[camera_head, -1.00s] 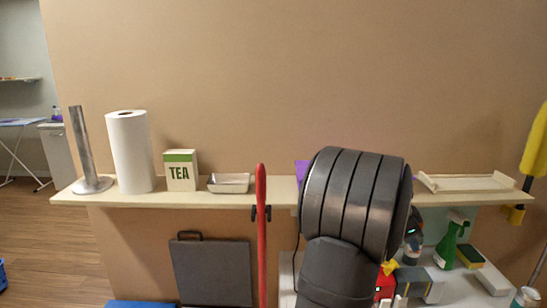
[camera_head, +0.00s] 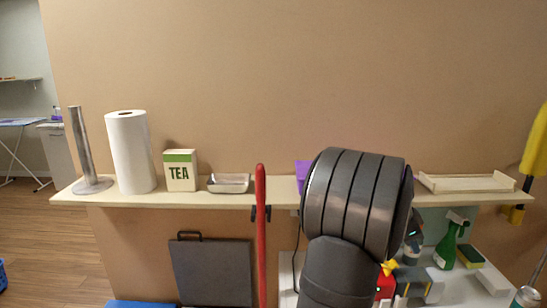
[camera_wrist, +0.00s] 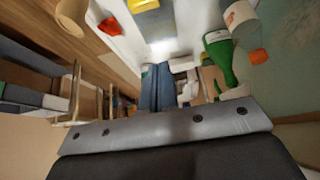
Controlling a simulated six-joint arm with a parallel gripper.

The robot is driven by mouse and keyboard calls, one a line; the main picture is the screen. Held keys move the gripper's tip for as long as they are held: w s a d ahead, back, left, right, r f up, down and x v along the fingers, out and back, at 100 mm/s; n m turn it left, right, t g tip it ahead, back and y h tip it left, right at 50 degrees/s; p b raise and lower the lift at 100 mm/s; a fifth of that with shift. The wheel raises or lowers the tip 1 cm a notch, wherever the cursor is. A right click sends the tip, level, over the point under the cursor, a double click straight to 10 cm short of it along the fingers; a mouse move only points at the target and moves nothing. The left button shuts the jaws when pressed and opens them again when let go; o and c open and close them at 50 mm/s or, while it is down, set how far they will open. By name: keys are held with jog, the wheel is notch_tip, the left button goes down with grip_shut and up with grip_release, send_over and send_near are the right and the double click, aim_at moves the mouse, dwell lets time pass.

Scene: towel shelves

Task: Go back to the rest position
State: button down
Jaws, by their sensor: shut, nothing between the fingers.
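My gripper (camera_wrist: 157,88) shows in the wrist view as two dark bars side by side, beyond a grey plate with bolts. They are shut with nothing visible between them. In the head view my dark arm rises in front of the shelf right of centre and hides part of it; the gripper cannot be made out there. A green spray bottle (camera_wrist: 221,60) stands to the right of the fingers in the wrist view, apart from them. It also shows in the head view (camera_head: 447,246), right of my arm.
The wall shelf (camera_head: 280,190) holds a metal stand (camera_head: 80,145), paper roll (camera_head: 131,152), tea box (camera_head: 181,170), metal tin (camera_head: 228,183), purple item (camera_head: 303,173) and wooden tray (camera_head: 467,182). The wall above is clear.

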jog(key=shift+x, duration=1.1)
jog(key=a+r, duration=0.1)
jog(key=a, duration=0.3)
jog(key=a+r, duration=0.1)
jog(key=a, duration=0.4)
jog(key=a+r, duration=0.1)
jog(key=a, duration=0.4)
jog(key=shift+a+r, duration=0.1)
jog(key=shift+a, duration=0.05)
jog(key=d+f, duration=0.1)
jog(key=d, duration=0.3)
jog(key=d+f, duration=0.1)
jog(key=d, duration=0.4)
jog(key=d+f, duration=0.1)
jog(key=d, duration=0.4)
jog(key=shift+f, duration=0.2)
jog(key=shift+d, duration=0.25)
jog(key=w+a+r+n+t+h, duration=0.25)
jog(key=a+r+n, duration=1.15)
jog(key=a+r, duration=0.75)
jog(key=a+r+n+t, duration=0.2)
jog(key=a+r+n, duration=0.2)
jog(key=a+n, duration=0.2)
jog(key=s+a+r+n+t+y, duration=0.1)
jog(key=a+r+n, duration=0.3)
jog(key=a, duration=0.7)
jog(key=shift+n+t, duration=0.65)
jog(key=shift+n, duration=0.35)
